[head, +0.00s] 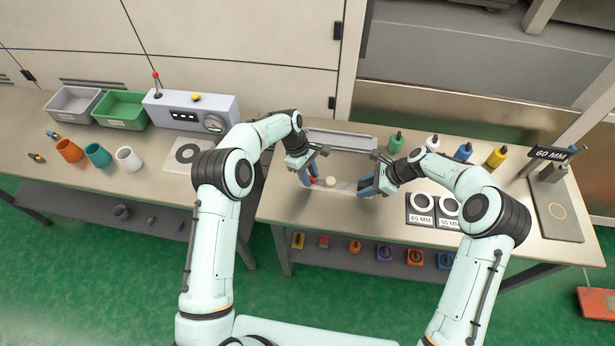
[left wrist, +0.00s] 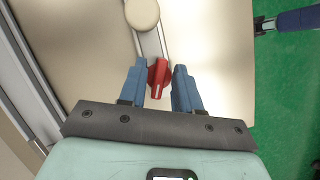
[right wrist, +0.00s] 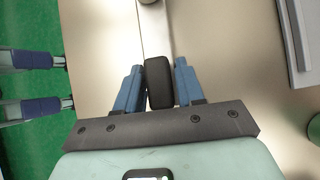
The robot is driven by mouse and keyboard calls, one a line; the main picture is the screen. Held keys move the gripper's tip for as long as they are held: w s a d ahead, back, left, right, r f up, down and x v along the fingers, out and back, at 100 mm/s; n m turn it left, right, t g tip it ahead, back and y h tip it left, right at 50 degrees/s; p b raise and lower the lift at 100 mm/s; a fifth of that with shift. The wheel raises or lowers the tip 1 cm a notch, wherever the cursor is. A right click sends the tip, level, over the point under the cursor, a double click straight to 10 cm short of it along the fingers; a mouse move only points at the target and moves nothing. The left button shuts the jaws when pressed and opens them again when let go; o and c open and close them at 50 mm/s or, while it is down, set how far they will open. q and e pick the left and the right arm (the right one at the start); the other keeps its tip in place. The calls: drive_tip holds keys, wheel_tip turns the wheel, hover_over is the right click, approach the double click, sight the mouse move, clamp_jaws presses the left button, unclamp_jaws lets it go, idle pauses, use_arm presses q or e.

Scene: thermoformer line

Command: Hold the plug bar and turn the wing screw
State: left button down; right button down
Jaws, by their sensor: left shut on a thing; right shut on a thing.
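The red wing screw (left wrist: 157,78) is at the bar's left end. My left gripper (head: 312,180) is shut on the wing screw, with its blue fingers on either side of it. My right gripper (head: 367,188) is shut on the black grip (right wrist: 160,82) at the bar's right end. In the head view the fingers hide much of both ends.
A grey metal rail (head: 340,140) runs behind the bar. Several coloured bottles (head: 463,152) stand at the back right. White rings on dark plates (head: 421,206) lie right of my right gripper. A 60 MM sign (head: 552,154) stands further right.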

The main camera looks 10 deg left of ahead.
use_arm(q)
drive_tip(key=m+g+y, duration=0.1)
drive_tip(key=m, duration=0.3)
drive_tip(key=shift+m, duration=0.4)
drive_tip(key=m+g+y, duration=0.1)
drive_tip(key=m, duration=0.3)
drive_tip(key=shift+m, duration=0.4)
drive_tip(key=m+y, duration=0.2)
drive_tip(key=m, duration=0.2)
drive_tip(key=shift+m, duration=0.4)
